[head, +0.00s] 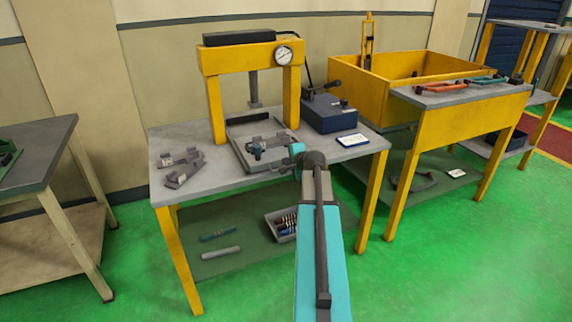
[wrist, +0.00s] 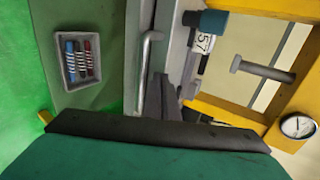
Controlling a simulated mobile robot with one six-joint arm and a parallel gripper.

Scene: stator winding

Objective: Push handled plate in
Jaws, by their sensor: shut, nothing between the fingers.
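The handled plate (head: 238,153) is a flat grey plate on the bench under the yellow press (head: 208,62). It carries a grey part with a dark and teal piece (head: 257,150), which shows a "57" label in the wrist view (wrist: 203,41). The plate's bent metal handle (wrist: 146,75) sticks out at its front edge in the wrist view. My gripper (head: 288,161) is at the bench's front, close to the plate's front right side. In the wrist view my dark fingers (wrist: 166,98) are shut and empty, beside the handle; contact cannot be told.
The press ram (head: 254,90) hangs above the plate. A dark blue box (head: 329,113) and a white card (head: 352,140) stand right of it. Loose grey parts (head: 181,167) lie left. A tray of coloured tools (wrist: 64,53) sits on the lower shelf.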

